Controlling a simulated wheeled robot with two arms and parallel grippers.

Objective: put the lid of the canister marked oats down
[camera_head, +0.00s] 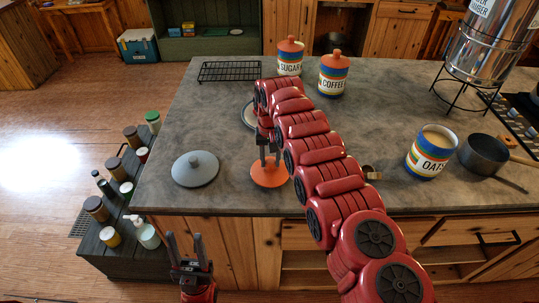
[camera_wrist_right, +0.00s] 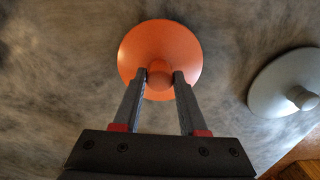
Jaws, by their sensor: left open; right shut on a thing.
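The oats canister (camera_head: 431,152) stands upright without a lid at the right of the counter, its open top showing pale contents. An orange lid (camera_head: 269,174) with a round knob is at the counter's front edge, below my right gripper (camera_head: 268,158). In the right wrist view the right gripper (camera_wrist_right: 160,76) has its fingers on either side of the orange lid's (camera_wrist_right: 160,45) knob, shut on it. I cannot tell whether the lid touches the counter. My left gripper (camera_head: 187,250) is open and empty, in front of the counter at the lower left.
A grey lid (camera_head: 195,169) lies left of the orange lid. The sugar (camera_head: 290,57) and coffee (camera_head: 332,75) canisters stand lidded at the back. A black rack (camera_head: 230,71) lies back left; a pan (camera_head: 484,153) stands right of the oats. The counter's left middle is clear.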

